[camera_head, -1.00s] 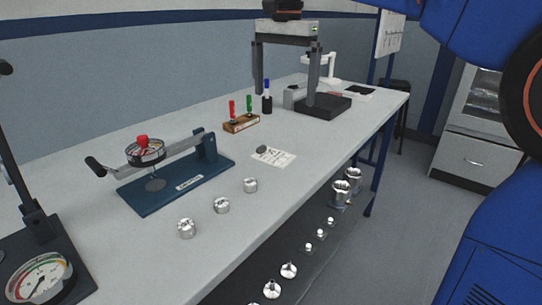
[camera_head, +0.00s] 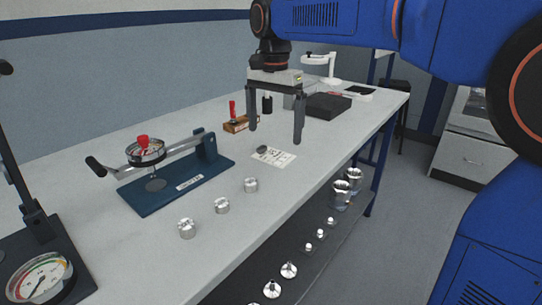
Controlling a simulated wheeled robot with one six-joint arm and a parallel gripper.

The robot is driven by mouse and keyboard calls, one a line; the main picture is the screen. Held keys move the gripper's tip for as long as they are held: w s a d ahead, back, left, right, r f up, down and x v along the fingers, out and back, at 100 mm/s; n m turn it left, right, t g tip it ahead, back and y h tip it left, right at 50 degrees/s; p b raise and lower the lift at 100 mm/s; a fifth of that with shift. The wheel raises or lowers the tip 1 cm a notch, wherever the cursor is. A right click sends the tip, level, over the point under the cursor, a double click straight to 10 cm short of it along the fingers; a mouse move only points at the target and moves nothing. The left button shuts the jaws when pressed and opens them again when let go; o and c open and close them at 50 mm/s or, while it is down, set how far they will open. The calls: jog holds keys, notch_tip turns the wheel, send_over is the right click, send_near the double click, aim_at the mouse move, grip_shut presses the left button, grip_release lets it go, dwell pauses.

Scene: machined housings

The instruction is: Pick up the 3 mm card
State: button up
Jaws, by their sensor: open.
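A white printed card (camera_head: 276,158) lies flat on the bench, with a small dark disc (camera_head: 262,149) at its left corner. The print is too small to read, so I cannot tell whether this is the 3 mm card. My gripper (camera_head: 275,136) is open and empty, fingers pointing down. In the picture its fingertips are just above the card, one on each side. How high it hangs over the bench is hard to tell.
A blue fixture (camera_head: 180,187) with a dial gauge (camera_head: 146,151) stands to the left. Several metal housings (camera_head: 222,205) line the bench's front. A wooden block (camera_head: 237,126) with a red marker stands behind the left finger. A dark box (camera_head: 328,105) is farther back.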

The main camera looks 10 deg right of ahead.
aim_at(274, 156)
jog(key=shift+f, duration=3)
jog(key=c, duration=1)
